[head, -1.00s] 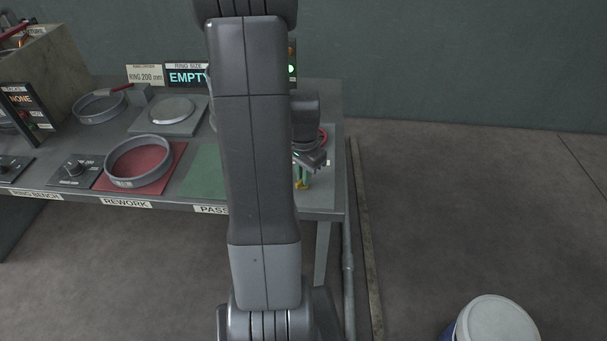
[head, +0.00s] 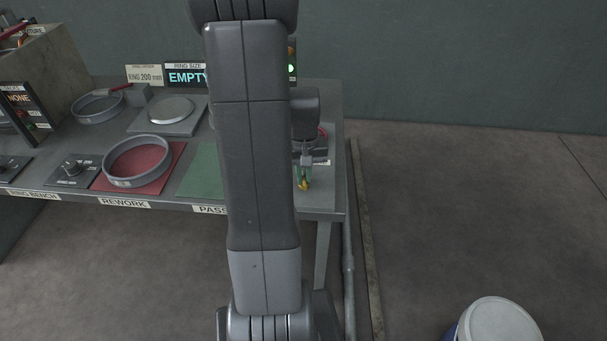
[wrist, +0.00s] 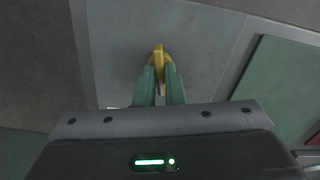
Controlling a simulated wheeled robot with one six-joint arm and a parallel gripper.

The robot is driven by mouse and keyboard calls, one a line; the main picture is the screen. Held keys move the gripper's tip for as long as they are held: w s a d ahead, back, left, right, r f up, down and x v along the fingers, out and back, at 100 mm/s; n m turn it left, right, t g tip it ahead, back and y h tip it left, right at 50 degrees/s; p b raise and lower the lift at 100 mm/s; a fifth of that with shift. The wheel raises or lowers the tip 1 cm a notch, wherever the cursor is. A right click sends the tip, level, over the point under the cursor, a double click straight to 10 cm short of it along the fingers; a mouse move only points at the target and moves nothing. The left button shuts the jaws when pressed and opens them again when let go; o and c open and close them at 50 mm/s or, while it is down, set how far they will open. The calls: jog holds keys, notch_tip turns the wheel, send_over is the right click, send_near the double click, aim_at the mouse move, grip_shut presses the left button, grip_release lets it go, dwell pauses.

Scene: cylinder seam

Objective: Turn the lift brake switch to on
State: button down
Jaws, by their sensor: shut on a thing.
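The yellow switch handle (wrist: 158,62), which I take for the lift brake switch, stands on the grey bench top. In the wrist view it lies between the green fingertips of my gripper (wrist: 160,82), which is shut on it. In the head view my gripper (head: 303,178) points down at the front right corner of the bench, with a bit of the yellow handle (head: 303,187) showing at its tips. The switch's label and on/off marks are hidden or too small to read.
The bench (head: 322,200) ends just right of my gripper. A green pad (head: 203,172) lies left of it, and a red pad (head: 104,181) carries a grey ring (head: 137,161). A black knob (head: 72,168) sits farther left. A lidded bucket (head: 497,322) stands on the floor.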

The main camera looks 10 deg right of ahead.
jog(key=n, duration=0.6)
jog(key=shift+n, duration=0.3)
dwell(0.4)
jog(key=c, duration=1.5)
grip_release()
notch_tip(320, 180, up, 14)
jog(key=shift+f, duration=0.1)
notch_tip(320, 180, down, 14)
jog(key=shift+r, duration=0.1)
